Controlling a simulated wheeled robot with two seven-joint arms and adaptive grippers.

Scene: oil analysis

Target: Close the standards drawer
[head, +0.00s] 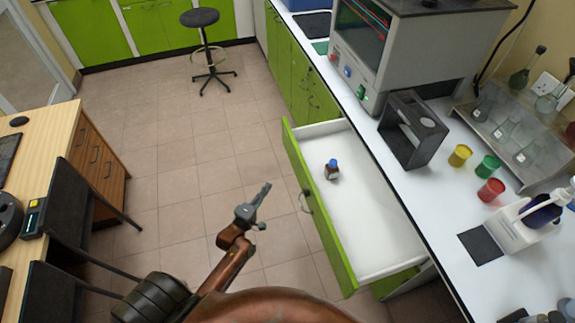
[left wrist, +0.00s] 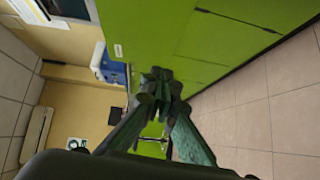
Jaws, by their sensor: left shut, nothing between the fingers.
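The standards drawer (head: 375,232) stands pulled out from under the white counter, with a green front (head: 318,215) and a white inside. A small brown bottle with a blue cap (head: 332,170) stands in it. The drawer's curved handle (head: 304,201) is on the outer side of the green front. My left gripper (head: 264,189) is shut and empty, left of the drawer front and apart from it. In the left wrist view the shut fingers (left wrist: 160,84) show against green cabinet fronts (left wrist: 200,40). My right gripper is not in view.
The white counter (head: 440,185) holds a grey box-shaped instrument (head: 400,50), a dark open frame (head: 412,128) and yellow, green and red cups (head: 490,190). A wooden desk (head: 45,130) and black chair (head: 80,200) stand at left. A stool (head: 205,45) stands far back. The tiled floor (head: 190,150) between is clear.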

